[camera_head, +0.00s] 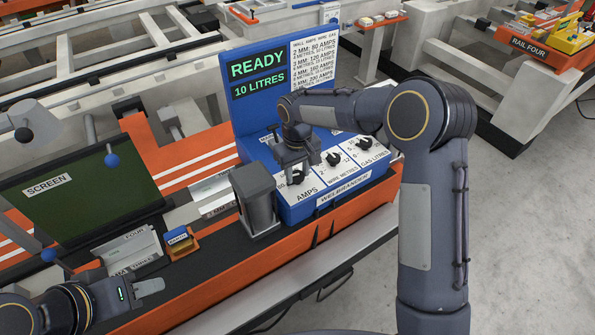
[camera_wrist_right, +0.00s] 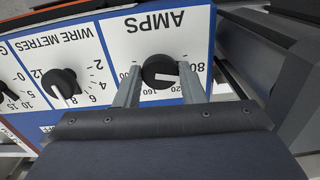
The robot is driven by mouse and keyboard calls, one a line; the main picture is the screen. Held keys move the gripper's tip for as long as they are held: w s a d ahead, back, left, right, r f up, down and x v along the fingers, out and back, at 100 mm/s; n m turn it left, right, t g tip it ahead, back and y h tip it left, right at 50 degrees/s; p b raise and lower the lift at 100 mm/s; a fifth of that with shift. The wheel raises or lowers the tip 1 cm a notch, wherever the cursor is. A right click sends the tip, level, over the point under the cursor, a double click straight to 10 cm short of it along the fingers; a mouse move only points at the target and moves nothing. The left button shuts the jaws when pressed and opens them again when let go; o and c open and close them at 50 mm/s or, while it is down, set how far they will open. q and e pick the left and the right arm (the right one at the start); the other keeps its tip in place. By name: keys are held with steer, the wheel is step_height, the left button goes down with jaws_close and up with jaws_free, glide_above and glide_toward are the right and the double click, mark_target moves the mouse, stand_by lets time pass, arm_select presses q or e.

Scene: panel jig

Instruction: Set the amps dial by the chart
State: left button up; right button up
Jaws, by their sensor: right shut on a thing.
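The blue welder panel (camera_head: 285,203) carries AMPS, WIRE METRES and GAS LITRES dials. Its screen (camera_head: 258,80) reads READY, 10 LITRES. The white chart (camera_head: 315,65) beside it lists millimetre sizes with amps; its smaller print is hard to read. My right gripper (camera_head: 296,172) is down at the amps dial (camera_wrist_right: 160,72), shut on it with one finger on each side. The dial's white mark points to the 80 and 120 side in the right wrist view; its exact setting is unclear. My left gripper (camera_head: 142,290) is at lower left, apart from the panel; its opening is unclear.
The wire dial (camera_head: 333,158) and gas dial (camera_head: 364,143) sit right of the amps dial. A grey box (camera_head: 256,198) stands close at its left. A dark SCREEN panel (camera_head: 80,198) and a small blue block (camera_head: 177,236) are further left.

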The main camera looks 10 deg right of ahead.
mark_target(298, 175)
steer(key=o, duration=1)
steer(key=shift+r, duration=0.1)
step_height(298, 175, up, 8)
steer(key=shift+f+b, duration=0.15)
steer(key=shift+b, duration=0.35)
